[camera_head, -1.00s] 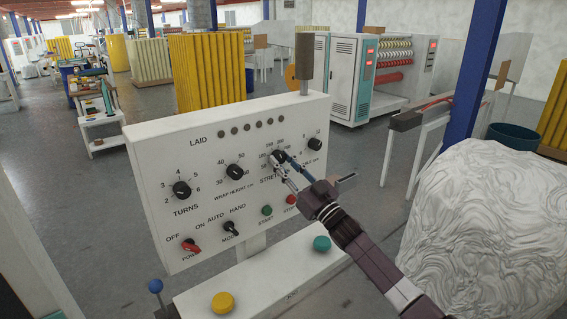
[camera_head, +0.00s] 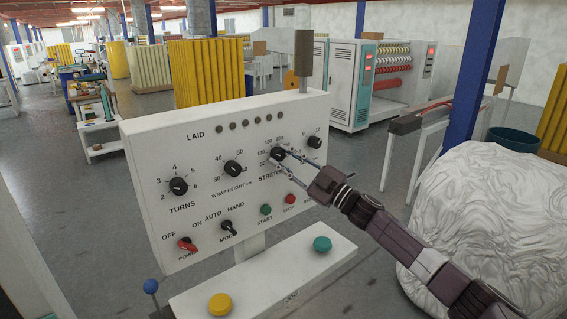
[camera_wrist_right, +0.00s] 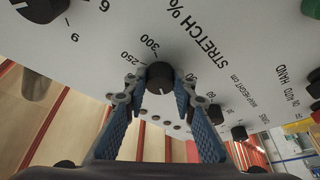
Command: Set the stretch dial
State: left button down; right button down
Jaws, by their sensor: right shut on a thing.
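The stretch dial (camera_head: 277,154) is a round black knob on the upright white control panel (camera_head: 215,200), with numbers around it and the word STRETCH below. It also shows in the wrist view (camera_wrist_right: 160,77), near the 250 and 300 marks. My right gripper (camera_head: 284,157) reaches in from the right and is shut on the dial. In the wrist view its two blue-padded fingers (camera_wrist_right: 160,90) have their tips on either side of the knob. Which number the dial points to cannot be read. My left gripper is not in view.
The turns dial (camera_head: 178,186), wrap height dial (camera_head: 232,168) and a smaller dial (camera_head: 314,142) share the panel. Below are the red power switch (camera_head: 187,244), mode switch (camera_head: 228,227), green start button (camera_head: 265,210) and red stop button (camera_head: 290,199). A white wrapped bulk (camera_head: 490,225) stands at right.

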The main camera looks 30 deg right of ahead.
jog(key=shift+d+n+g+y, duration=0.1)
jog(key=shift+n+g+y, duration=0.35)
jog(key=shift+n, duration=1.05)
jog(key=c, duration=1.6)
grip_release()
jog(key=shift+s+d+f, duration=0.25)
jog(key=shift+s, duration=0.4)
jog(key=v, duration=1)
jog(key=shift+s+r, duration=0.2)
jog(key=shift+s, duration=0.05)
jog(key=shift+d, duration=0.15)
